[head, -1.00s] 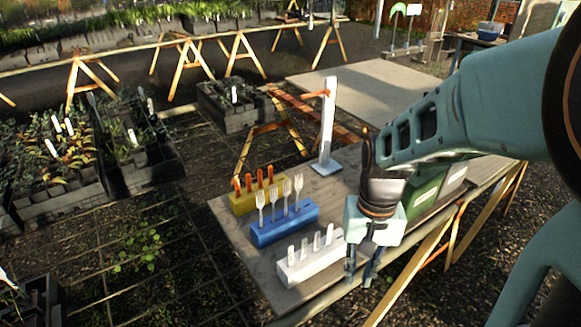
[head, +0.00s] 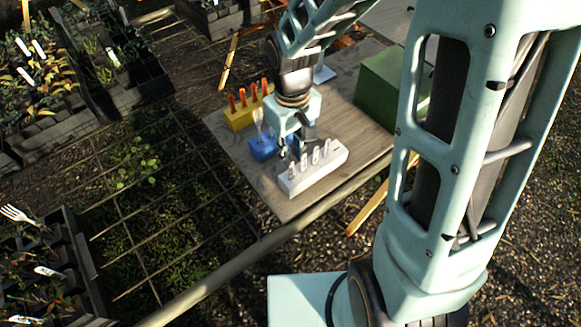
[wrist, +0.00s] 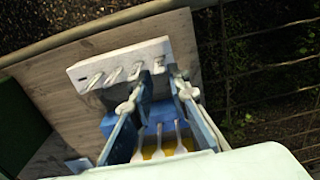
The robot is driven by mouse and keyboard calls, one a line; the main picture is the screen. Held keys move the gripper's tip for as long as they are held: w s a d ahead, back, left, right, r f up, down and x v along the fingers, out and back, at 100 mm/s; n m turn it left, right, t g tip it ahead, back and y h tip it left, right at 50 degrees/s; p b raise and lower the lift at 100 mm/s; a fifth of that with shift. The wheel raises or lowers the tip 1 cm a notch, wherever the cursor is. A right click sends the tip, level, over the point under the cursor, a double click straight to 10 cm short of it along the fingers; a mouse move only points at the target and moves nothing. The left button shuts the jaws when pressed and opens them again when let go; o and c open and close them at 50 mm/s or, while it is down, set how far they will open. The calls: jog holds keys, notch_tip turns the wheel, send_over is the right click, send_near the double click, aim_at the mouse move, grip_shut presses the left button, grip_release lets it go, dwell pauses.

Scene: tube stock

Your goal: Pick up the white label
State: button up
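Several white labels (head: 315,158) stand in a row in slots of the white block (head: 319,177) on the table. In the wrist view the labels (wrist: 135,71) stick up from the white block (wrist: 164,47), beyond my fingertips. My gripper (head: 294,150) is above the table, close to the white block's left end and over the blue block. In the wrist view my gripper (wrist: 154,92) has its two fingers well apart, with nothing held between them. The fingers and arm hide much of the blue block in the head view.
The blue block (head: 261,148) holds forks (wrist: 180,134). The yellow block (head: 238,119) holds orange-handled tools. A green box (head: 388,85) stands at the table's right. Planter trays (head: 60,125) with white tags lie left, past open ground.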

aim_at(291, 175)
jog(key=shift+w+f, duration=0.2)
jog(key=shift+f, duration=2.45)
jog(key=shift+c, duration=0.4)
jog(key=shift+c, duration=1.2)
